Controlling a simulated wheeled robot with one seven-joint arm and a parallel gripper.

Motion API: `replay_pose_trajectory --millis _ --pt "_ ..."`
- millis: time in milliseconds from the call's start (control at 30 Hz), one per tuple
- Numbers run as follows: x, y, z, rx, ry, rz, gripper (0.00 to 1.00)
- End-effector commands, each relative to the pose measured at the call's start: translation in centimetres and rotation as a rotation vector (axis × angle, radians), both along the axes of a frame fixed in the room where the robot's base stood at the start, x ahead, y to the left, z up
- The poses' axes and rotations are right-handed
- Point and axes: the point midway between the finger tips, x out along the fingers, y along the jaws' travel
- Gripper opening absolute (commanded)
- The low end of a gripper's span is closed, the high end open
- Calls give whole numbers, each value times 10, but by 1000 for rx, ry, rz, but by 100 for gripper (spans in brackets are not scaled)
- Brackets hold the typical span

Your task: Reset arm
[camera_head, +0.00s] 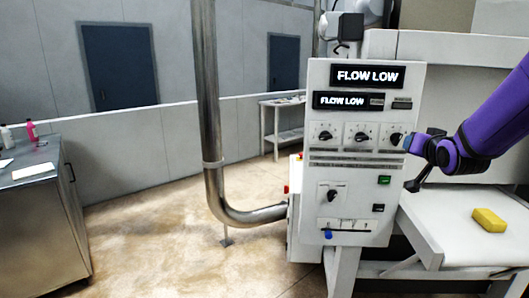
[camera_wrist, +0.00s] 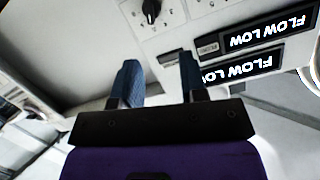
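My gripper (camera_head: 409,144) is at the right side of the control panel (camera_head: 318,81), close to the rightmost dial (camera_head: 392,136) in the upper row. My purple arm reaches in from the right edge. In the wrist view the two blue fingers of my gripper (camera_wrist: 157,82) stand apart with nothing seen between them. The panel's front fills the top of that view, with a black dial (camera_wrist: 151,10) beyond the fingers. Whether a finger touches the panel cannot be told. Two displays on the panel read "FLOW LOW" (camera_head: 367,76).
A white belt table (camera_head: 450,222) with a yellow block (camera_head: 489,220) lies at the right, below my arm. A steel pipe (camera_head: 207,100) stands left of the panel. A metal cabinet (camera_head: 40,220) with bottles is at the far left. The floor between is clear.

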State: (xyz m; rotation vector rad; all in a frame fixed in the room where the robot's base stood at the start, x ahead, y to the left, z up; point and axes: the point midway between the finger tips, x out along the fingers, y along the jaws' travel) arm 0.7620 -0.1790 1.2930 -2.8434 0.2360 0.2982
Motion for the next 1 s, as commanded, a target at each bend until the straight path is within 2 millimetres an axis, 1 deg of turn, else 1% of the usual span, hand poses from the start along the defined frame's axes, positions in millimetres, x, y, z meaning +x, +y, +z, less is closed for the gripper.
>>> replay_pose_trajectory --millis 33,100,167,267,367,400,467,667,700,800,900,1000 --pt "-13 8 9 -12 38 4 39" --pt "-30 17 16 -26 106 9 39" --pt "-47 25 20 -36 163 16 39" --pt "-77 38 26 -55 258 32 39" --pt "-110 51 31 -70 353 54 39" --pt "-124 56 32 -76 392 65 39" --pt "-145 64 33 -84 449 81 39" --pt "-222 87 34 -113 639 159 39" --pt "-238 91 33 -117 675 176 39" --pt "-274 100 30 -130 758 218 39" --pt "-303 106 27 -139 822 255 39" --pt "-322 109 25 -146 866 279 39"
